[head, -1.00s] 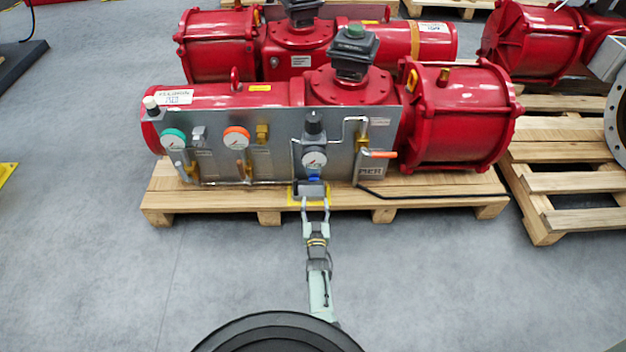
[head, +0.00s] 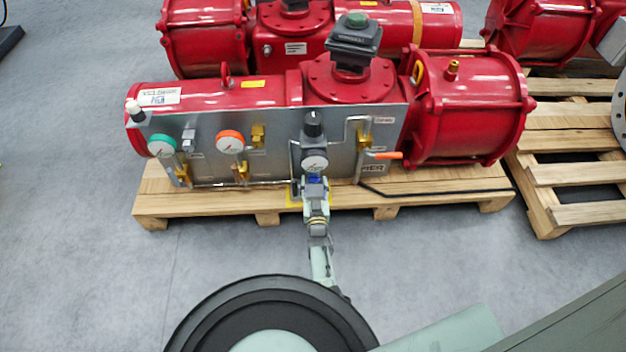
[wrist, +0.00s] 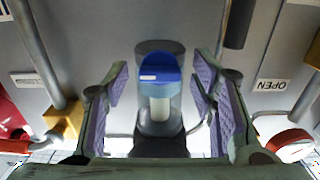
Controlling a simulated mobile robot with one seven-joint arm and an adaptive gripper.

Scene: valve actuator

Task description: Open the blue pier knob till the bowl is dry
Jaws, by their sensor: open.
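The blue knob (wrist: 160,69) has a small white mark and sits at one end of a clear bowl (wrist: 174,112) with a white core inside. I cannot tell whether liquid is in the bowl. In the head view a bit of the blue knob (head: 314,179) shows just below the pressure gauge on the grey panel. My gripper (wrist: 160,82) is open, with its purple-padded fingers on either side of the knob and bowl and gaps on both sides. In the head view my gripper (head: 315,186) covers most of the bowl.
The grey panel (head: 275,165) carries gauges (head: 230,141), brass fittings, tubing and an orange-handled valve (head: 388,155) to the right. In the wrist view an upside-down OPEN label (wrist: 258,85) is at right. The red actuator (head: 465,115) sits on a wooden pallet (head: 420,204).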

